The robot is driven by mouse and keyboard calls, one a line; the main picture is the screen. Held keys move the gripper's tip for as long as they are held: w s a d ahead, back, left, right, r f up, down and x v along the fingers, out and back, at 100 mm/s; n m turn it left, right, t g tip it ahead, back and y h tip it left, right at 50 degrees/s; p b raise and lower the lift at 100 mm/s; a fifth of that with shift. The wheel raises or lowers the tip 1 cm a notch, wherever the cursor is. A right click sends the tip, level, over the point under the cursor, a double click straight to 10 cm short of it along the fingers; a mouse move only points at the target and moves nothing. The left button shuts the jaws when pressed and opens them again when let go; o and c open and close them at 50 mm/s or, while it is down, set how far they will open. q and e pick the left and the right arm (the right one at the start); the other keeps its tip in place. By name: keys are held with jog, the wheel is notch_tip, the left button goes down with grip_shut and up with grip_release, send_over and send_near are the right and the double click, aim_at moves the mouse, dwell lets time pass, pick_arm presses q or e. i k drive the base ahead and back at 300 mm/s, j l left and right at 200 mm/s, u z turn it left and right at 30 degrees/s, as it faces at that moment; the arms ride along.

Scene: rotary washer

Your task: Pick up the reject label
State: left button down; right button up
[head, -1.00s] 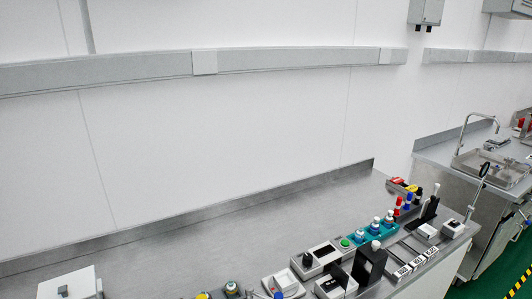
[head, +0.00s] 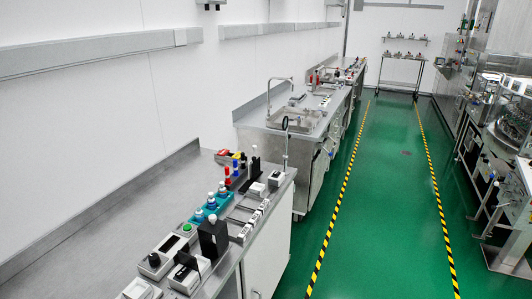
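A row of small white label blocks with dark markings (head: 254,217) lies along the front edge of the near steel bench (head: 120,235). The markings are too small to read, so I cannot tell which one is the reject label. A black upright holder (head: 213,238) stands just left of the row. Neither of my grippers is in view.
A teal tray with several capped bottles (head: 211,208) sits behind the labels. A sink bench (head: 300,120) stands beyond. Green floor (head: 385,200) between yellow-black stripes is clear; machinery (head: 505,110) stands at right.

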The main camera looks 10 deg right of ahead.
aim_at(224, 151)
jog(key=u, duration=2.4)
jog(key=z, duration=2.4)
jog(key=i+l+z, duration=0.95)
jog(key=i+z, duration=0.15)
jog(key=i, duration=0.25)
jog(key=i+z, duration=0.35)
jog(key=i+l, duration=0.05)
jog(key=i, duration=0.05)
